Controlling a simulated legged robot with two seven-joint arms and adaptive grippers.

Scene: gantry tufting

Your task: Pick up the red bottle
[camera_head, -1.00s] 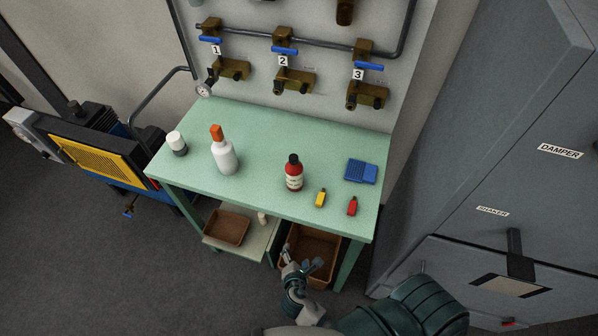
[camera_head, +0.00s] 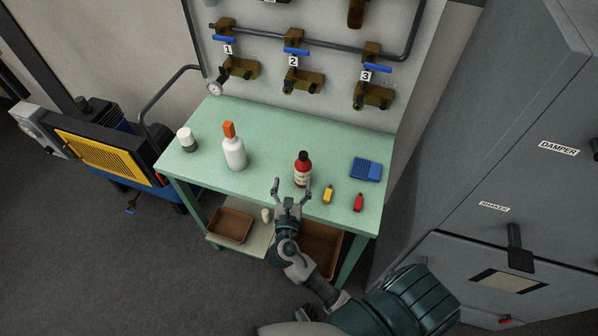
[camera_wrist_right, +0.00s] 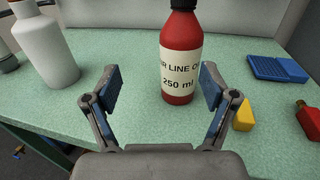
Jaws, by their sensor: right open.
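The red bottle (camera_head: 302,172) has a dark cap and a pale label and stands upright on the green table (camera_head: 262,128). In the right wrist view the red bottle (camera_wrist_right: 181,62) stands just beyond the fingertips, a little right of the middle, with its cap cut off by the top edge. My right gripper (camera_head: 289,185) is open and empty at the table's front edge, in front of the bottle. In the right wrist view its two fingers (camera_wrist_right: 160,88) are spread wide, with bare table between them. My left gripper is not in view.
A white bottle with an orange cap (camera_head: 234,152) and a white-capped jar (camera_head: 187,140) stand to the left. Valves and pipes line the wall behind.

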